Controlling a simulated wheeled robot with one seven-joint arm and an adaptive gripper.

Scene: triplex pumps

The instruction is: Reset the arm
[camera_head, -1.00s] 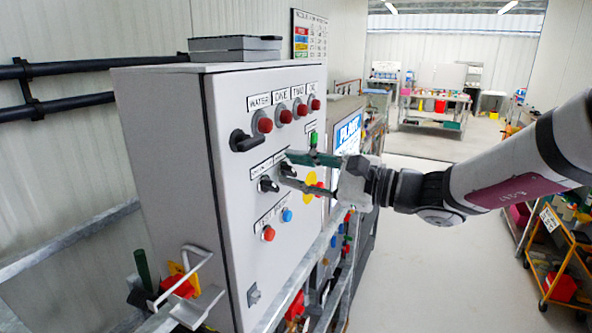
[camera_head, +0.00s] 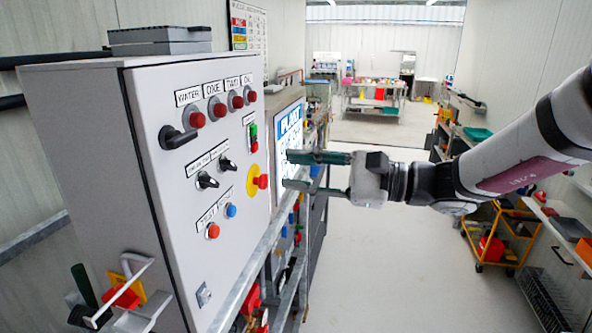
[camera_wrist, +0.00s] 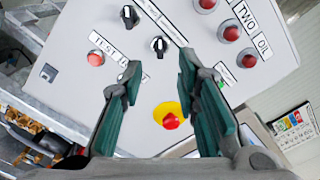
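My gripper (camera_head: 290,170) is open and empty, to the right of the control cabinet (camera_head: 150,250) in the head view. My arm reaches in from the right edge. In the wrist view my gripper (camera_wrist: 157,55) has its two green-padded fingers spread apart, with the cabinet face beyond them. A red stop button on a yellow disc (camera_wrist: 171,120) shows between the fingers. Nothing is held between the fingers.
A metal rail (camera_head: 262,262) runs along the cabinet. An orange trolley (camera_head: 497,240) and shelves stand at the right. The floor (camera_head: 400,260) in the middle is clear. A workbench (camera_head: 375,98) stands far back.

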